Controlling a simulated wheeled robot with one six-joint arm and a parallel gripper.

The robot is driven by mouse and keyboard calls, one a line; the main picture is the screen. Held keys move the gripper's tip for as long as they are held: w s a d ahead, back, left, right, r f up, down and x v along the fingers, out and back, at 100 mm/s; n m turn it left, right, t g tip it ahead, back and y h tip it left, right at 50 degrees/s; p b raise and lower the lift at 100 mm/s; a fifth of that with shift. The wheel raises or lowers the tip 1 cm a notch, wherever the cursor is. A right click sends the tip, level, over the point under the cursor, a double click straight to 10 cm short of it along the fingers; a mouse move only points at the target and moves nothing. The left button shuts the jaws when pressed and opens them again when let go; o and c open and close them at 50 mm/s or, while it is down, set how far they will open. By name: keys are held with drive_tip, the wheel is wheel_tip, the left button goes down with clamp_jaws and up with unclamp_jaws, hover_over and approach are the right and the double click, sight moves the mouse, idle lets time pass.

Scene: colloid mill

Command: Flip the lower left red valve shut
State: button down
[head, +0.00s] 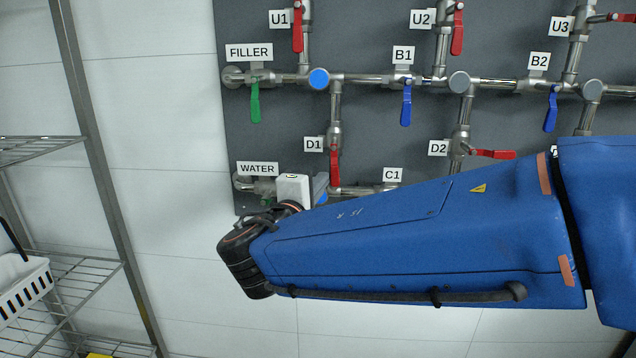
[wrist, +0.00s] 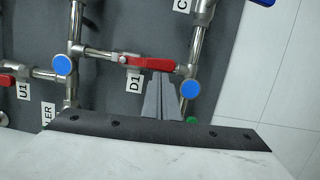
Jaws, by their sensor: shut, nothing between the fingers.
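The lower left red valve, labelled D1, has a red lever (head: 334,165) that hangs down along its vertical pipe in the head view. In the wrist view the same lever (wrist: 150,63) lies in line with its pipe. My gripper (wrist: 161,76) shows there as two grey fingers pressed together, empty, with the tips beside the lever near its free end. I cannot tell whether they touch it.
My blue arm covers the lower right of the panel (head: 380,40). The D2 red lever (head: 493,154) lies across its pipe. The C1 label (head: 392,175) and WATER label (head: 257,169) are close by. A wire shelf (head: 75,265) with a white basket (head: 25,285) stands at left.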

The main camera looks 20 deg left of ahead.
drive_tip(key=d+n, duration=0.1)
drive_tip(key=n, duration=0.2)
drive_tip(key=d+n+t, duration=0.1)
drive_tip(key=shift+w+d+f+y, duration=0.25)
drive_tip(key=shift+w+d+y, duration=0.05)
drive_tip(key=shift+y, duration=0.1)
drive_tip(key=w+d+r+n+t+y, duration=0.1)
drive_tip(key=d+r+n+y, duration=0.2)
drive_tip(key=n, duration=1.1)
drive_tip(key=d+y, duration=0.1)
drive_tip(key=d, duration=0.2)
drive_tip(key=shift+w+r, duration=0.2)
drive_tip(key=shift+r, duration=0.4)
drive_tip(key=shift+f, duration=0.15)
